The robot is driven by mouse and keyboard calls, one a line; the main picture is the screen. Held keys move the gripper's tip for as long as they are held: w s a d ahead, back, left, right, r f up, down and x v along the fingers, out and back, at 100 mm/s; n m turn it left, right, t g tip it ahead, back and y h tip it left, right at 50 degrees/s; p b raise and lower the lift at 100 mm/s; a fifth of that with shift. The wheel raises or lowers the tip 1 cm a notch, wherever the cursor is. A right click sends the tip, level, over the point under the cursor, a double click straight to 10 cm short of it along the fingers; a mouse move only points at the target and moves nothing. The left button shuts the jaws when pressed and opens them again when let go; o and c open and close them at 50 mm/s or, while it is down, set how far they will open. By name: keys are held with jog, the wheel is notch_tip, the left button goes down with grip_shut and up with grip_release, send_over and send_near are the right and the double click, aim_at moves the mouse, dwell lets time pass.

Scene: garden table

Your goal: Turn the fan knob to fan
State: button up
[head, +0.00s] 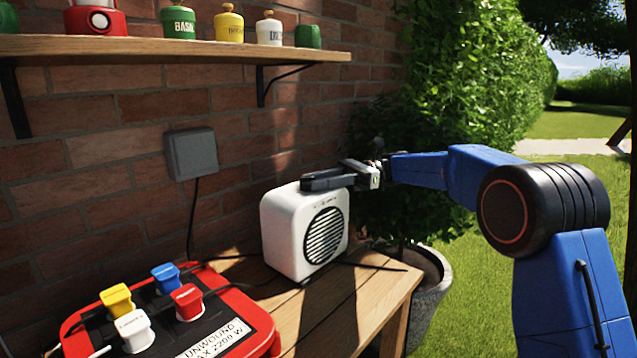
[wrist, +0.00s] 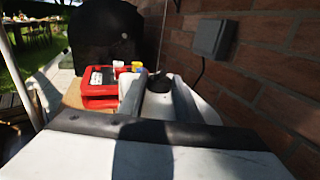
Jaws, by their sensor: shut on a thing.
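The white fan (head: 285,235) stands on the wooden table, its round dark grille facing the front right. My gripper (head: 312,182) lies level across the top of the fan, reaching in from the right. In the wrist view the black fan knob (wrist: 159,82) sits on the fan's white top (wrist: 155,104), between the two fingers of my gripper (wrist: 157,88). The fingers are shut on the knob. In the head view the knob is hidden behind my gripper, and the small marks around it are too small to read, so its setting cannot be told.
A red cable reel (head: 262,318) with several coloured plugs lies at the table's front left. A grey wall box (head: 190,153) with a cable hangs on the brick wall. A shelf (head: 170,46) with jars is above. A planter (head: 430,285) stands right of the table (head: 345,310).

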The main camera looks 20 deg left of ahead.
jog(key=shift+a+n+g+h, duration=0.1)
jog(key=shift+n+g+h, duration=0.4)
jog(key=shift+h, duration=0.1)
jog(key=o, duration=1.1)
jog(key=shift+c, duration=0.2)
jog(key=shift+w, duration=0.1)
